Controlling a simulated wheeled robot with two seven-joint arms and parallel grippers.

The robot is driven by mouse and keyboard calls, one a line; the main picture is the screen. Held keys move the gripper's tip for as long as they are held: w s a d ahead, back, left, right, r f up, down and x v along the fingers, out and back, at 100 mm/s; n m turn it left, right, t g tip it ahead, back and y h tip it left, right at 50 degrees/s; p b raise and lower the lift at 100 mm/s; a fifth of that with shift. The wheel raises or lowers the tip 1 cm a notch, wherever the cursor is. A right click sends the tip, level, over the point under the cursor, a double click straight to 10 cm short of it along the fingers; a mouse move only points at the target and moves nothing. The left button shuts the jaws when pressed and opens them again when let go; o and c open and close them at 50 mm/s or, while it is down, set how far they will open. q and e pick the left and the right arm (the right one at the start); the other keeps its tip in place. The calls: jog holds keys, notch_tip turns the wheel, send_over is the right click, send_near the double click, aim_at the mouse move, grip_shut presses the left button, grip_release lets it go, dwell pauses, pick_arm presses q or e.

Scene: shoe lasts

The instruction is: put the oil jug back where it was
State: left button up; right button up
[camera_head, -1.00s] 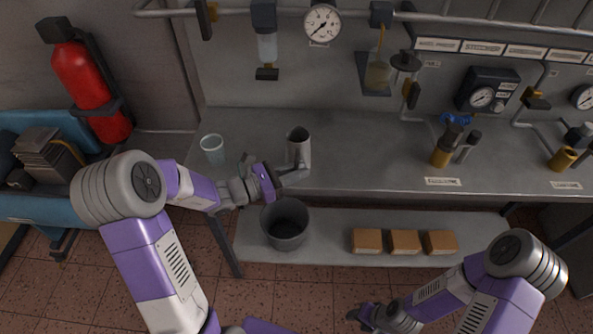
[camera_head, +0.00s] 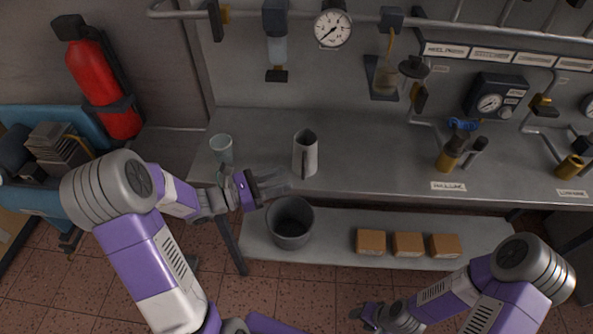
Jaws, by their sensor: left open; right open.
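The oil jug looks to be the grey metal jug (camera_head: 306,155) standing upright on the steel bench (camera_head: 370,160), left of the middle. Its handle faces the front edge. My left gripper (camera_head: 282,183) is open and empty at the bench's front edge, just in front and to the left of the jug, apart from it. My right gripper (camera_head: 360,315) is open and empty, low in front of the lower shelf, far from the jug.
A pale cup (camera_head: 221,147) stands left of the jug. A grey bucket (camera_head: 290,228) and several brown boxes (camera_head: 407,244) are on the lower shelf. Valves (camera_head: 450,150) stand at the bench's right. The bench between jug and valves is clear.

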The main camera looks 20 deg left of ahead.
pick_arm(q)
jog(key=v, duration=0.4)
jog(key=s+d+f+m+g+y, duration=0.35)
jog(key=s+f+m+g, duration=0.2)
jog(key=f, duration=0.35)
jog(key=s+d+f+m+g+y, duration=0.2)
jog(key=s+d+f+m+g, duration=0.3)
jog(key=f, duration=0.5)
jog(key=s+d+f+m+g+y, duration=0.35)
jog(key=s+f+m, duration=0.3)
jog(key=f, duration=0.25)
jog(key=w+d+f+m, duration=0.1)
jog(key=m, duration=0.1)
jog(key=w+d+f+m+t, duration=0.1)
jog(key=m, duration=0.1)
jog(key=w+d+f+m+t, duration=0.1)
jog(key=m, duration=0.2)
jog(key=shift+d+f+p, duration=0.15)
jog(key=shift+d+p, duration=0.15)
jog(key=shift+p, duration=0.05)
notch_tip(320, 180, up, 3)
jog(key=p, duration=0.2)
jog(key=shift+f+p, duration=0.15)
jog(key=shift+p, duration=0.2)
